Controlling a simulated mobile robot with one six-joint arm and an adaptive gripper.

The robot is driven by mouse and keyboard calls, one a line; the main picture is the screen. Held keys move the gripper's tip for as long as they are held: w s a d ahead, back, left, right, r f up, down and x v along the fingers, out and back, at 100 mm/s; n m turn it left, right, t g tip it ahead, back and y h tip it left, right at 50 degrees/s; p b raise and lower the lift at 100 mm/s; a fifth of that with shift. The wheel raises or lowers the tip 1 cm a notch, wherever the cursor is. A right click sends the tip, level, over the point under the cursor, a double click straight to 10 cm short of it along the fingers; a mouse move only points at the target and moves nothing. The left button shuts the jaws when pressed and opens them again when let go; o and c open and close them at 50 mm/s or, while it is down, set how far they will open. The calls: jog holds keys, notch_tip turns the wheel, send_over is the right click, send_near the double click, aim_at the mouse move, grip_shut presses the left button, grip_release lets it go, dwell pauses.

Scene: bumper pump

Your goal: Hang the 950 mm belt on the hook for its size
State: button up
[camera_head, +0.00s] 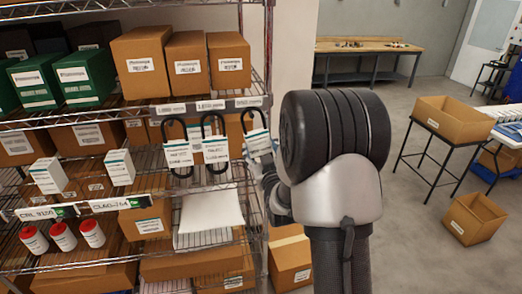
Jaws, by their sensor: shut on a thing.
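Two black belts with white-and-teal card sleeves, a left one (178,153) and a middle one (215,150), hang from the front edge of a wire shelf. A third belt (257,143) with a similar sleeve is to their right, right by my gripper (268,172). My gripper is mostly hidden behind my own wrist and looks shut on this third belt. I cannot tell whether its loop is on a hook. Size labels, a left one (170,108), a middle one (210,104) and a right one (248,101), sit on the shelf edge above. Their print is too small to read.
The wire rack (262,60) holds brown cartons (145,62), green boxes (85,75), small white boxes (119,167) and red-lidded tubs (62,236). A carton (289,262) stands on the floor close by. A black stand (440,150) with an open box and a workbench (368,48) are farther right. Floor between is clear.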

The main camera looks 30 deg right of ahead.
jog(key=o, duration=1.2)
jog(key=s+a+f+g+y+b, duration=0.1)
jog(key=s+a+f+g+b, duration=0.3)
jog(key=s, duration=0.8)
jog(key=s+a+f+g+y+b, duration=0.2)
jog(key=s+a+f+g+b, duration=0.2)
jog(key=s+a, duration=0.5)
jog(key=s+a+f+g+y+b, duration=0.2)
jog(key=s+a+f+g+b, duration=0.2)
jog(key=s, duration=1.2)
jog(key=shift+s+a+f+n+g+b, duration=0.15)
jog(key=shift+a+f+n+g+b, duration=0.1)
jog(key=shift+a+b, duration=0.5)
jog(key=shift+s+a+f+n+g+b, duration=0.15)
jog(key=shift+a+f+b, duration=0.05)
jog(key=shift+a+b, duration=0.5)
